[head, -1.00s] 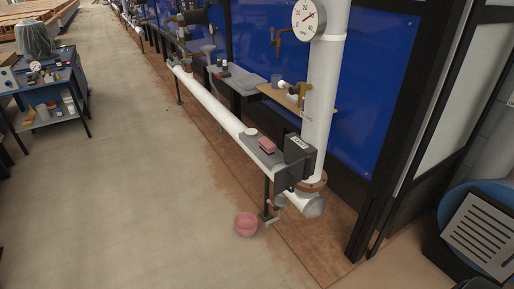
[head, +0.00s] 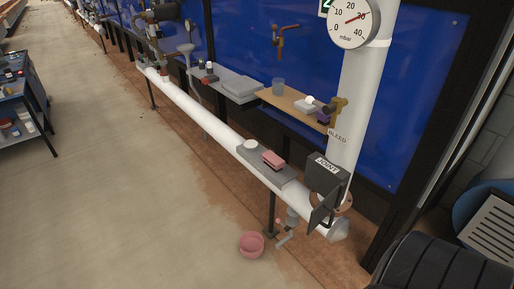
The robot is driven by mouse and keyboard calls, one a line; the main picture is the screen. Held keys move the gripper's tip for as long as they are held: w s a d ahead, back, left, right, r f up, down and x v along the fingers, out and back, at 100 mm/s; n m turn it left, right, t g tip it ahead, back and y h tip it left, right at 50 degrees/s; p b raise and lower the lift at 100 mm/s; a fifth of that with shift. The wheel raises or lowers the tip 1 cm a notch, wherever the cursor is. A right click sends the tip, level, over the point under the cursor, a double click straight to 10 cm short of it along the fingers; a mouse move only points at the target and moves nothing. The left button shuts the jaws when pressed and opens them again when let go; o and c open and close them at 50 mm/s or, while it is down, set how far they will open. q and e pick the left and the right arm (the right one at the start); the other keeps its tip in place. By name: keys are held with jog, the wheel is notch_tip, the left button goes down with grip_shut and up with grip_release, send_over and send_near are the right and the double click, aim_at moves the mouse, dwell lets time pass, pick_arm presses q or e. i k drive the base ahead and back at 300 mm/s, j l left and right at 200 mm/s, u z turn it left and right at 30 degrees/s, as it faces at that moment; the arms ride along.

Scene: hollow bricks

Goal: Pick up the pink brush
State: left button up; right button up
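A small pink block-like item with a darker underside, which looks like the pink brush (head: 273,159), lies on a grey plate (head: 258,165) on top of the white horizontal pipe. It is right of a round white item (head: 250,145) on the same plate and left of the black joint box. Neither of my grippers shows in the head view.
A pink bowl (head: 251,245) stands on the floor below the pipe. The black joint box (head: 325,179) and upright white pipe (head: 360,110) are at the right. Shelves (head: 291,106) hang behind. The floor at left is open, with a blue cart (head: 22,100) beyond.

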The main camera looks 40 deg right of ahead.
aim_at(275, 162)
jog(key=i, duration=1.9)
jog(key=i+z, duration=0.7)
jog(key=i+j+z, duration=0.1)
jog(key=z, duration=0.25)
jog(key=i+l+z, duration=0.15)
jog(key=i+z, duration=0.15)
jog(key=z, duration=0.15)
jog(key=i+z, duration=0.35)
jog(key=z, duration=0.15)
jog(key=i+z, duration=0.45)
jog(key=k, duration=0.1)
